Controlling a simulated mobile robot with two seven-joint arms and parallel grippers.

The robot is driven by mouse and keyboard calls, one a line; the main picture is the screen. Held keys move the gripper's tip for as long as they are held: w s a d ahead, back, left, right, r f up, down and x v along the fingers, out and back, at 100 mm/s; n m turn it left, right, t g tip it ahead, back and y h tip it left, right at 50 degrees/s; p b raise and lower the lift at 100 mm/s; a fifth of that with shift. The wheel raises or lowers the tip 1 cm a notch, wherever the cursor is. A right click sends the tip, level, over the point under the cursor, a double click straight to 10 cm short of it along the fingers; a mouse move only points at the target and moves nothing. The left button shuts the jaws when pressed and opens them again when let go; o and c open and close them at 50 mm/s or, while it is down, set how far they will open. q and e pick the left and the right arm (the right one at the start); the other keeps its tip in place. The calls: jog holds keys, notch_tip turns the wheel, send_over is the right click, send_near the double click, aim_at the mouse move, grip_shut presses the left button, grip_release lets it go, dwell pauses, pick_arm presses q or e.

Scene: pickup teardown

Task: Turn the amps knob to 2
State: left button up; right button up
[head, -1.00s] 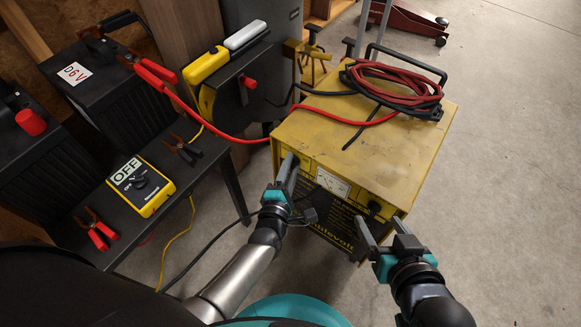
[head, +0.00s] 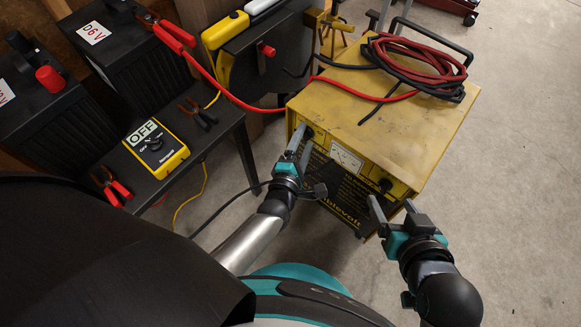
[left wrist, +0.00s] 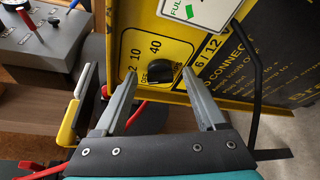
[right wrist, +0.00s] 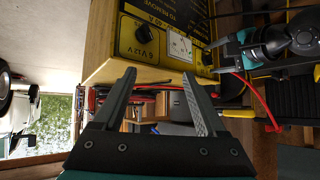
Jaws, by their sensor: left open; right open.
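The amps knob (left wrist: 160,74) is a black round knob on the yellow front panel of the charger, with markings 2, 10 and 40 around it. I cannot tell clearly which mark it points at. My left gripper (left wrist: 159,84) is open, its fingertips either side of the knob in the left wrist view; contact cannot be told. In the head view my left gripper (head: 302,140) hides this knob at the left end of the charger (head: 395,125). My right gripper (head: 391,202) is open and empty, in front of the charger's right end, near the volts knob (head: 385,186).
Red and black cables (head: 415,62) lie coiled on the charger's top. A bench at left holds a yellow multimeter (head: 156,149) reading OFF, clamps (head: 111,186) and black batteries (head: 105,50). Concrete floor (head: 510,190) to the right is clear.

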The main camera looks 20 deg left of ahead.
pick_arm(q)
jog(key=shift+s+r+p, duration=0.15)
jog(key=shift+s+p, duration=0.15)
jog(key=shift+s, duration=0.45)
jog(key=shift+s+r+p, duration=0.1)
jog(key=shift+s+p, duration=0.2)
jog(key=shift+s, duration=0.45)
pick_arm(e)
jog(key=s+d+r+g+h+p, duration=0.1)
jog(key=s+d+g+h+p, duration=0.15)
jog(key=s+d+g, duration=0.3)
pick_arm(q)
jog(key=p, duration=0.1)
send_near(306, 137)
jog(key=s+r, duration=0.1)
jog(key=s, duration=0.5)
jog(key=shift+s, duration=0.25)
pick_arm(e)
jog(key=shift+m, duration=0.3)
jog(key=x, duration=0.4)
jog(key=shift+s+d+f, duration=0.3)
jog(key=shift+f, duration=0.1)
